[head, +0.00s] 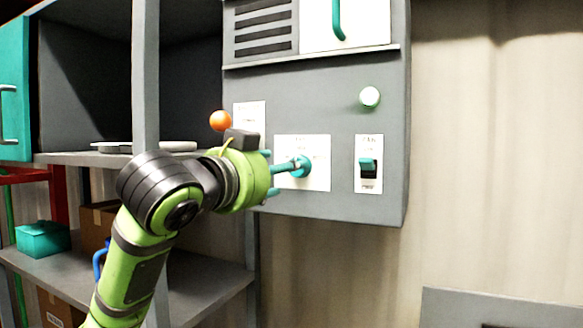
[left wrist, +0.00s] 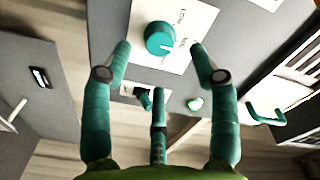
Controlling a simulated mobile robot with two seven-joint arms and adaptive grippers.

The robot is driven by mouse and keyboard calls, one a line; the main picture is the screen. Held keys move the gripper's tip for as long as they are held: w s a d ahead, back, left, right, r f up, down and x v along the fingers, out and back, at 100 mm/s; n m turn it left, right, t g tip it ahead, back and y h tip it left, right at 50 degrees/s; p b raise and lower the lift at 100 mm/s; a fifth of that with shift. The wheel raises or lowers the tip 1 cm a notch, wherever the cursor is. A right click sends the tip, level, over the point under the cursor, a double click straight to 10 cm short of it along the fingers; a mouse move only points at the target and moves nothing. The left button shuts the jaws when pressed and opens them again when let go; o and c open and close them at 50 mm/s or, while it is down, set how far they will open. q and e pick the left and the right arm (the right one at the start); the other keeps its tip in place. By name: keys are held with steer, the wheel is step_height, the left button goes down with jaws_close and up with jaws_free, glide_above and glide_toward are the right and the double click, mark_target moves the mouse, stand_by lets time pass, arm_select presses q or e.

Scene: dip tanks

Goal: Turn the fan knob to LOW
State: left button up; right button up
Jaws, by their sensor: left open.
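The fan knob (head: 301,166) is a round teal knob on a white label plate (head: 320,165) on the grey panel's front. In the left wrist view the knob (left wrist: 160,39) shows a pale pointer mark, but the small lettering is too blurred to tell its setting. My left gripper (head: 278,170) has teal fingers spread open just in front of the knob. In the left wrist view the left gripper (left wrist: 161,60) has its fingers around the knob's outline, with no clear contact. My right gripper is not in view.
A rocker switch (head: 367,166) and a pale green round button (head: 369,97) are right of the knob. An orange ball (head: 220,120) is at the panel's left. A teal handle (head: 338,20) is above. A grey post (head: 145,70) and shelf (head: 200,290) stand left.

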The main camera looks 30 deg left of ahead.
mark_target(301, 173)
arm_select(q)
steer(key=w+p, duration=0.2)
steer(key=w, duration=0.4)
steer(key=shift+p, duration=0.4)
steer(key=shift+f, duration=0.1)
steer(key=c, duration=1.1)
